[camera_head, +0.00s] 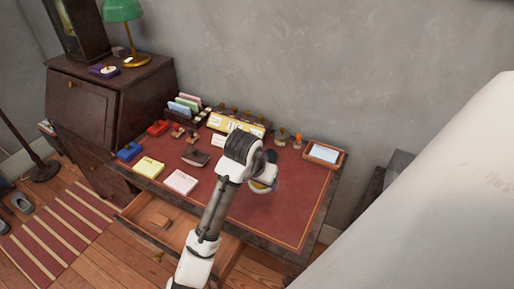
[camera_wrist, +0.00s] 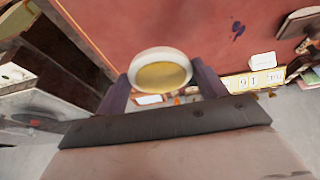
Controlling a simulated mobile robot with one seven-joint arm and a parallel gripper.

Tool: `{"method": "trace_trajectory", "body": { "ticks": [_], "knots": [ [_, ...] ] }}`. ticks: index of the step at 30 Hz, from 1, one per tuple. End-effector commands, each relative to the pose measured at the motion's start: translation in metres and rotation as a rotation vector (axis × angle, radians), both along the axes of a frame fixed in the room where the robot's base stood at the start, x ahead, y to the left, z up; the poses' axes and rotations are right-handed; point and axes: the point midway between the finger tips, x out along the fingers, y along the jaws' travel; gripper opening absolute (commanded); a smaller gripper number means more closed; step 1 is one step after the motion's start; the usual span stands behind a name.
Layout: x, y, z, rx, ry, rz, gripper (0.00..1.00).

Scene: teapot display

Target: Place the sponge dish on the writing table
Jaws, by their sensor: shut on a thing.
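The sponge dish (camera_wrist: 160,53) is a round white dish with a yellow sponge in it. In the wrist view it sits between the two fingers of my gripper (camera_wrist: 162,78), which is shut on it. In the head view the dish (camera_head: 261,186) is partly hidden by my wrist, and my gripper (camera_head: 264,178) is over the right part of the writing table (camera_head: 297,200). The table has a red top with a dark wooden edge. The gap between dish and tabletop is hard to judge.
Stamps, yellow and pink note pads (camera_head: 181,181), a calendar block (camera_head: 235,124) and card holders crowd the table's left and back. A wooden paper tray (camera_head: 324,154) stands at the back right. The front drawer (camera_head: 165,222) is open. The red surface at front right is clear.

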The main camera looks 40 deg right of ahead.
Motion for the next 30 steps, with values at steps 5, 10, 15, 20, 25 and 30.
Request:
{"method": "trace_trajectory", "body": {
  "ticks": [5, 10, 15, 20, 25, 30],
  "knots": [
    [-0.003, 0.0, -0.024, 0.003, 0.007, 0.0, 0.42],
    [-0.001, -0.006, -0.027, -0.015, -0.004, -0.005, 0.42],
    [-0.002, -0.005, -0.037, -0.012, -0.003, -0.005, 0.42],
    [-0.003, 0.001, -0.054, 0.008, 0.004, -0.003, 0.42],
    [0.0, 0.001, -0.087, 0.005, -0.001, -0.001, 0.42],
    [0.0, 0.001, -0.094, 0.004, -0.001, -0.001, 0.42]
  ]
}}
